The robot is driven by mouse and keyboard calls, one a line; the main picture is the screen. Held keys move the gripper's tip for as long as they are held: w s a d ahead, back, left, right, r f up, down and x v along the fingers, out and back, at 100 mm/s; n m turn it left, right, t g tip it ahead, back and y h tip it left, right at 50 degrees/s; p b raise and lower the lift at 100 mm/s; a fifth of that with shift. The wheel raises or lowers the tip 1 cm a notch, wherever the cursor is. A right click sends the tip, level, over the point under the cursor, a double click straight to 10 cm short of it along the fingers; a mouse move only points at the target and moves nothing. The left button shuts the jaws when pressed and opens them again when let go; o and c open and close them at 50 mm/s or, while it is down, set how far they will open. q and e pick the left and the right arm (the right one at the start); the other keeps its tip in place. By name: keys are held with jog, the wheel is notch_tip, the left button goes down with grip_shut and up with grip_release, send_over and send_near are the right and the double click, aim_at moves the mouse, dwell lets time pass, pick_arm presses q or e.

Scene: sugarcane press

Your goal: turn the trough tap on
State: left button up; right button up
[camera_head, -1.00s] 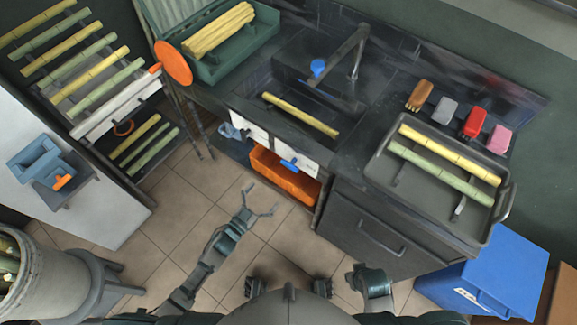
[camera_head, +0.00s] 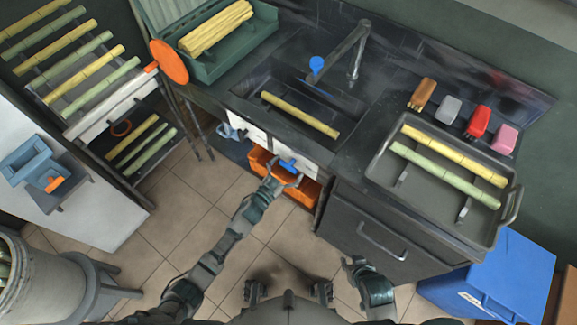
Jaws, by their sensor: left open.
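The tap (camera_head: 352,50) stands at the back of the dark trough (camera_head: 330,102), its spout reaching over the trough. A round blue knob (camera_head: 316,65) sits at the spout's left end. A yellow cane (camera_head: 300,114) lies in the trough. My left gripper (camera_head: 285,172) is open in front of the counter, below the trough, at a blue handle (camera_head: 288,165) on the white front panel. Its fingers are around or just before the handle; I cannot tell if they touch it. My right gripper (camera_head: 350,265) is low near my body, small and unclear.
An orange bin (camera_head: 302,194) stands under the panel. A grey tray (camera_head: 440,212) with two canes sits on the counter at right, with several brushes and sponges behind it. A blue bin (camera_head: 500,275) stands at lower right. The tiled floor before me is clear.

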pick_arm(q)
jog(key=c, duration=0.8)
jog(key=shift+m, duration=0.3)
jog(key=m, duration=0.2)
jog(key=shift+m, duration=0.3)
jog(key=m, duration=0.2)
jog(key=shift+m+p, duration=0.3)
jog(key=m, duration=0.2)
jog(key=shift+f+m, duration=0.1)
jog(key=shift+m, duration=1)
jog(key=shift+s+m, duration=0.1)
jog(key=shift+m, duration=1)
pick_arm(e)
jog(key=shift+s+d+f+g, duration=0.15)
jog(key=shift+s+g, duration=0.15)
jog(key=shift+s, duration=0.25)
pick_arm(q)
jog(key=shift+f, duration=0.1)
pick_arm(e)
jog(key=shift+w, duration=0.1)
